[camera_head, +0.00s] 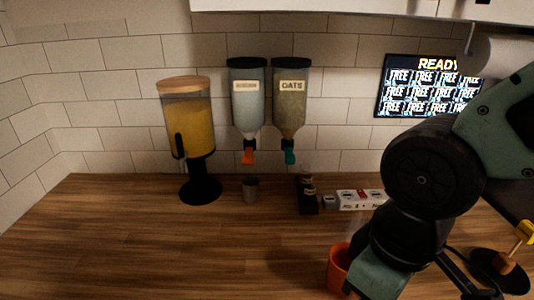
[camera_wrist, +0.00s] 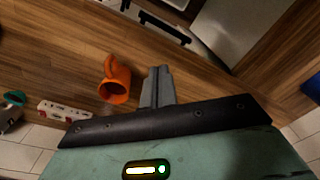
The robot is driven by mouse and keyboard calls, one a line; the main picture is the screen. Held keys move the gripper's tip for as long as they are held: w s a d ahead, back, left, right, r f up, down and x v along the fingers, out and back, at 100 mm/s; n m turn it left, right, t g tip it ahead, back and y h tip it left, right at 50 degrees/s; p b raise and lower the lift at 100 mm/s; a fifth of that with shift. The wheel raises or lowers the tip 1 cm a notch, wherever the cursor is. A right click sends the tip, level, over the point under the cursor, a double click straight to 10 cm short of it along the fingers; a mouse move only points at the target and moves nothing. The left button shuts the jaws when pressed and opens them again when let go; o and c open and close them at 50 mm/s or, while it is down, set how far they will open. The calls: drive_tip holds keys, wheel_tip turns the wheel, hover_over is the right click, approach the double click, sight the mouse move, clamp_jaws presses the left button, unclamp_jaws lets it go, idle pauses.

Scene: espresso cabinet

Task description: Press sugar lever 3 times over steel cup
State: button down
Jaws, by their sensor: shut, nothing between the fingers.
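Two wall dispensers hang on the tiles in the head view. The left one (camera_head: 246,100) holds pale contents, has a label too small to read and an orange lever (camera_head: 248,156). The right one (camera_head: 290,100) is labelled OATS and has a teal lever (camera_head: 289,156). My gripper (camera_wrist: 158,72) is shut and empty in the wrist view, beside an orange mug (camera_wrist: 115,82). It is far right of the cup and levers. Its fingertips are hidden in the head view.
A juice dispenser (camera_head: 188,130) stands left of the cup. Dark jars (camera_head: 308,194) and a white-and-red box (camera_head: 352,199) stand to its right. The orange mug (camera_head: 338,266) is close to my arm. The left front counter (camera_head: 150,245) is clear.

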wheel_tip(320, 180, up, 11)
drive_tip(key=m+t+y+p, duration=0.5)
drive_tip(key=m+t+p, duration=0.4)
drive_tip(key=p, duration=0.6)
hover_over(250, 160)
drive_tip(key=shift+w+m+g, duration=0.1)
drive_tip(key=shift+m+g, duration=0.4)
drive_tip(key=shift+g, duration=0.2)
wheel_tip(250, 160, down, 9)
drive_tip(key=b, duration=0.6)
drive_tip(key=shift+r+b, duration=0.15)
drive_tip(key=shift+b, duration=0.2)
drive_tip(key=shift+f+b, duration=0.4)
drive_tip(key=shift+b, duration=0.1)
